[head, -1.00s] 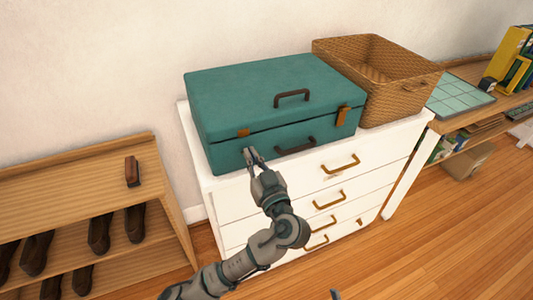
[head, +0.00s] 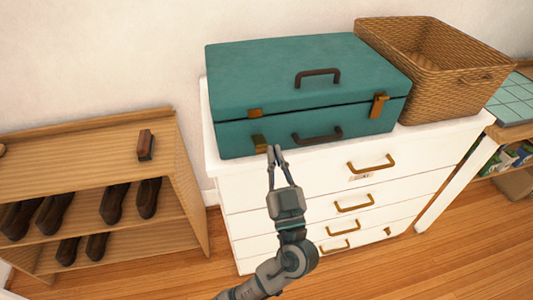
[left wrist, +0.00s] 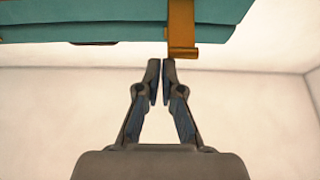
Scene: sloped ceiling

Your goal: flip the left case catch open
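The teal case (head: 300,80) lies closed on the white drawer unit. Its left catch shows as a brass piece on the lid edge (head: 255,113) and a separate brass flap (head: 260,143) hanging on the body below the seam. The right catch (head: 378,105) spans the seam. My left gripper (head: 274,150) is just right of the left flap's lower end, its fingers together with nothing visible between them. In the left wrist view, the fingertips (left wrist: 160,66) are close below the brass catch (left wrist: 181,30); I cannot tell if they touch. My right gripper is out of view.
A wicker basket (head: 440,85) stands right of the case on the white drawer unit (head: 310,185). The case handle (head: 318,135) is right of my gripper. A wooden shoe rack (head: 80,150) with a brush (head: 145,144) stands at the left.

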